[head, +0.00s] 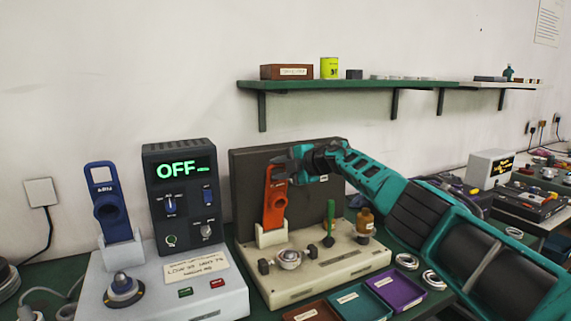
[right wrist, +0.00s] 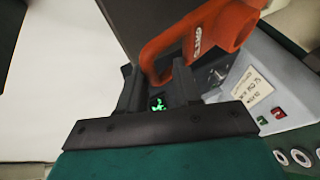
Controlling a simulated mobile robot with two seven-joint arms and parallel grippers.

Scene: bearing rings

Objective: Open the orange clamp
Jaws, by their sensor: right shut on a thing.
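The orange clamp (head: 273,208) stands upright in a cream holder (head: 271,236) on the beige base unit (head: 325,268). My right gripper (head: 281,170) reaches in from the right and is shut on the clamp's upper end. In the right wrist view the fingers (right wrist: 157,88) are at the loop-shaped end of the orange clamp (right wrist: 205,35). The gripper covers part of the clamp's top in the head view. My left gripper is not in view.
A blue clamp (head: 109,207) and a dark control box (head: 181,195) reading "OFF" stand to the left. A dark upright panel (head: 245,165) is behind the orange clamp.

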